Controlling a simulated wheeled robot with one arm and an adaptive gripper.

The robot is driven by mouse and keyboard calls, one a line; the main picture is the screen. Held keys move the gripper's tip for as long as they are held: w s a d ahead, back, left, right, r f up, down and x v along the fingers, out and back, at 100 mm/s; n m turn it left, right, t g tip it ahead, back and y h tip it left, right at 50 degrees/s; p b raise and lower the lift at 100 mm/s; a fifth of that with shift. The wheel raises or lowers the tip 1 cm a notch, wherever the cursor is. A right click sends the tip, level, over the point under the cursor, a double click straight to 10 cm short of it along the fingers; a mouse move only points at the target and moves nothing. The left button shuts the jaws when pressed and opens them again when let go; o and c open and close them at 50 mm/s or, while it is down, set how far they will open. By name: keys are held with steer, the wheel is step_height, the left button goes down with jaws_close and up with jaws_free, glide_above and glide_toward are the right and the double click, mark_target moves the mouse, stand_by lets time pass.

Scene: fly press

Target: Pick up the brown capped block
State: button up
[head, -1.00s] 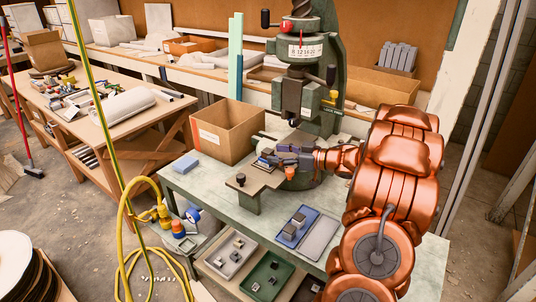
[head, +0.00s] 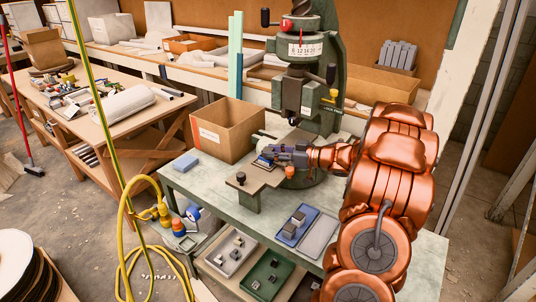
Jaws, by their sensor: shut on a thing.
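My gripper (head: 268,156) reaches in from the right, just in front of the press column, above the small tan-topped stand (head: 262,181) on the bench. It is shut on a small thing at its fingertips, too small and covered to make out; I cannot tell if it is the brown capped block. A small dark-brown piece (head: 241,178) is at the stand's left front corner, apart from the gripper. An orange-brown piece (head: 290,171) shows just below my gripper. I cannot tell which of these, if any, is the capped block.
The green fly press (head: 312,90) stands close behind my gripper. A blue tray (head: 296,228) with grey blocks and a grey tray (head: 318,238) lie in front.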

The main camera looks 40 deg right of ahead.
jaws_close()
